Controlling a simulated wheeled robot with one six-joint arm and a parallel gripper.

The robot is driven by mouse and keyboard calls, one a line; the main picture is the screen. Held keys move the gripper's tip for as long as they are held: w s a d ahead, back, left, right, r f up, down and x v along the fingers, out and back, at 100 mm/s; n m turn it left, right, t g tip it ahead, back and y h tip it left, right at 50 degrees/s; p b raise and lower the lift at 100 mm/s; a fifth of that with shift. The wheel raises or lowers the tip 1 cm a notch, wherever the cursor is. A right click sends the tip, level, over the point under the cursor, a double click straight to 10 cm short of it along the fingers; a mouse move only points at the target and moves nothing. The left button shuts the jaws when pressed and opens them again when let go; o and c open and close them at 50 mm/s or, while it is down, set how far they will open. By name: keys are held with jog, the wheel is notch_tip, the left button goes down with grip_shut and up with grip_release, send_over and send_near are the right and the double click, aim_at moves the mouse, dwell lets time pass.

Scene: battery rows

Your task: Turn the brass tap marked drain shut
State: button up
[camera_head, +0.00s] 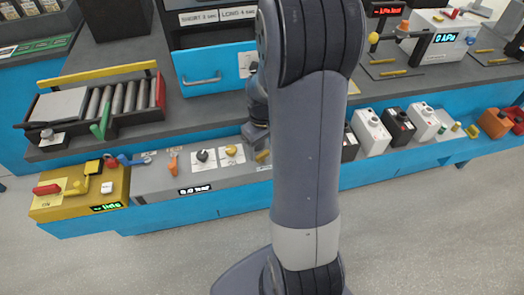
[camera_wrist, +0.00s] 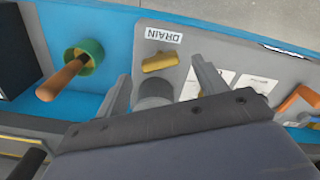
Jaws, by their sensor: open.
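The brass tap (camera_wrist: 160,62) is a short yellow lever on a pale plate. The DRAIN label (camera_wrist: 163,35) shows upside down beside it in the wrist view. The lever lies roughly crosswise between the fingertips as pictured, and a grey round part (camera_wrist: 153,92) shows on its near side. My gripper (camera_wrist: 161,69) is open and empty, with a finger on each side of the lever in the picture. I cannot tell the remaining height gap. In the head view the brass tap (camera_head: 263,156) shows just beside my arm, which hides part of that panel.
A green ring with a wooden handle (camera_wrist: 78,65) stands left of the tap in the wrist view. An orange handle (camera_wrist: 296,100) is at the right. The head view shows black (camera_head: 203,156) and yellow (camera_head: 231,150) knobs along the grey panel, and a roller rack (camera_head: 130,97) behind.

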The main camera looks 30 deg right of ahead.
aim_at(263, 156)
jog(key=shift+f, duration=1.5)
jog(key=c, duration=1)
jog(key=m+b, duration=0.1)
jog(key=m, duration=0.4)
jog(key=shift+m, duration=0.3)
jog(key=o, duration=1)
